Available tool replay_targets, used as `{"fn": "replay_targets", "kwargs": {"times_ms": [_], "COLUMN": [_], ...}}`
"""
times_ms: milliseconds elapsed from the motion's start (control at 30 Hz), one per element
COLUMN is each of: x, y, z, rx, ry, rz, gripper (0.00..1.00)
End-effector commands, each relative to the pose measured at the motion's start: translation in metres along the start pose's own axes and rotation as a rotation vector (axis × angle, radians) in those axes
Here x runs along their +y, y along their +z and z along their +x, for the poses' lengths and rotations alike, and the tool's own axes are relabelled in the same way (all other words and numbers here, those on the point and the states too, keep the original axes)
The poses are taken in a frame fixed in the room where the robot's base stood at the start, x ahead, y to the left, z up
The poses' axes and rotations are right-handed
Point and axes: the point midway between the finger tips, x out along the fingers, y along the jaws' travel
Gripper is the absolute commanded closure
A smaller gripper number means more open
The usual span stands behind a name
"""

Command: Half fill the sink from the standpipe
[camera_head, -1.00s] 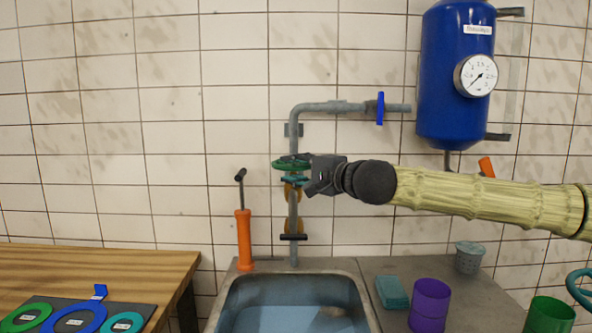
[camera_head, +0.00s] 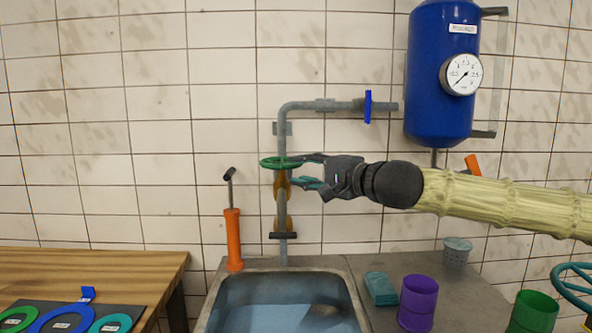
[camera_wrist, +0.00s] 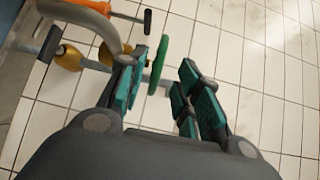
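The grey standpipe (camera_head: 283,215) rises behind the sink and bends right along the wall. A green handwheel (camera_head: 280,163) sits on its upright part, with brass valve bodies below. My gripper (camera_head: 306,171) is just right of the handwheel, fingers spread and pointing left. In the wrist view, the green wheel (camera_wrist: 168,65) appears between the fingertips of my gripper (camera_wrist: 163,62), near the left finger; I cannot tell whether they touch. Nothing is held. The sink (camera_head: 353,287) is below, and its inside looks bluish; the water level is hard to judge.
A blue tank (camera_head: 435,90) with a gauge (camera_head: 461,74) and a blue handle (camera_head: 367,107) are on the right. An orange hand pump (camera_head: 233,240) stands left of the pipe. A sponge (camera_head: 380,288), purple cup (camera_head: 418,303) and green cup (camera_head: 534,312) are on the counter.

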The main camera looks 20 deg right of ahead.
Motion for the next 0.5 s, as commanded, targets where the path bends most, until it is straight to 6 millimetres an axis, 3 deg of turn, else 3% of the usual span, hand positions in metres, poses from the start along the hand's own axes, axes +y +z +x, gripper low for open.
{"fn": "replay_targets", "kwargs": {"times_ms": [500], "x": [0.000], "y": [-0.001], "z": [-0.045], "rx": [0.000], "ry": [-0.001], "rz": [0.000], "gripper": [0.67]}}
